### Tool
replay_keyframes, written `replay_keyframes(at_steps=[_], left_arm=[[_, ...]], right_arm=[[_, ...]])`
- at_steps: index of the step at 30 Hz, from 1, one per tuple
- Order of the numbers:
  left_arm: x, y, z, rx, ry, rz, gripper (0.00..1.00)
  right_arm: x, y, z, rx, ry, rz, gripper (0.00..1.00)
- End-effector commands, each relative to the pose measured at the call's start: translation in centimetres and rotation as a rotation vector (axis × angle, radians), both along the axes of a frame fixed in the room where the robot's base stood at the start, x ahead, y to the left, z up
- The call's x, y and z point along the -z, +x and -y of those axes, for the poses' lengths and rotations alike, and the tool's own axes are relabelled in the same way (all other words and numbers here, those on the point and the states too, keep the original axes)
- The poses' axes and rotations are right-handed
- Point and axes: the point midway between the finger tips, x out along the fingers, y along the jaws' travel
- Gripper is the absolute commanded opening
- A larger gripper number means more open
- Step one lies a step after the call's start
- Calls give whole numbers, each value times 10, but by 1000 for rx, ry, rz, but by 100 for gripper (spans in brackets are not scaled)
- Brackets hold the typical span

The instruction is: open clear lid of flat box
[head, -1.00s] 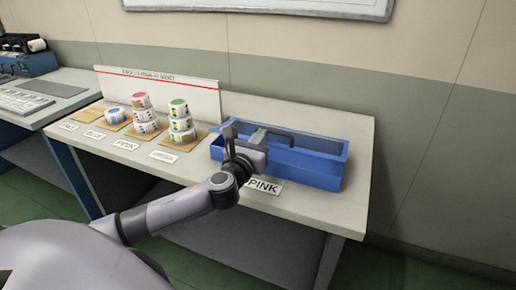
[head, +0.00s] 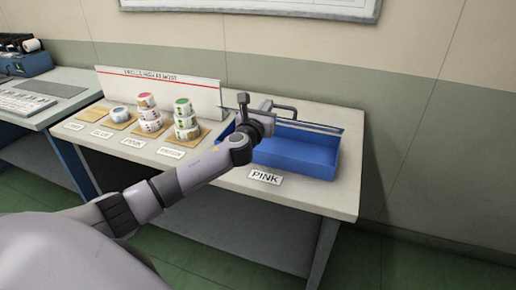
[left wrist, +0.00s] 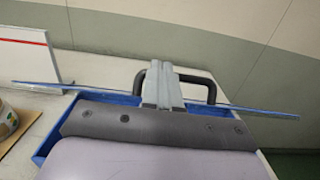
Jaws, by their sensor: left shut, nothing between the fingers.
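The flat blue box (head: 300,155) sits on the right part of the table, its inside showing from the front. Its clear lid (head: 318,126) shows nearly edge-on along the back of the box, as a thin bluish strip; it also crosses the left wrist view (left wrist: 255,111). A dark bar handle (head: 286,107) stands on the lid. My left gripper (head: 267,104) is at the lid's handle, over the box's back left. In the left wrist view its fingers (left wrist: 162,83) are together, in front of the handle (left wrist: 203,80). Whether they touch it is unclear. My right gripper is out of view.
A PINK label (head: 265,177) lies before the box. Left of it, several tape rolls (head: 186,120) stand stacked on brown pads before a white sign board (head: 160,90). A wall rises behind the table. The table (head: 340,190) is clear right of the box.

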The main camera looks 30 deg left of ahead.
Motion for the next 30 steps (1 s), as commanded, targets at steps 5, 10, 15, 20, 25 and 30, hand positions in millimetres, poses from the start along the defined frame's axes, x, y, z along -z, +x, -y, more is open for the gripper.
replay_keyframes(at_steps=[5,10,15,20,25,30], left_arm=[[-20,17,-3,0,-2,-1,0],[-30,33,-8,0,-1,-2,0],[-34,42,-9,1,-1,-2,0],[-34,43,-10,1,-1,-1,0],[-34,42,-10,1,-1,-2,0],[-34,42,-10,0,-1,-2,0]], right_arm=[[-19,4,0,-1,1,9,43],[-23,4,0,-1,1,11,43],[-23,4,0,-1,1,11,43],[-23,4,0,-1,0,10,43],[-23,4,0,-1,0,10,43],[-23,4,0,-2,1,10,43]])
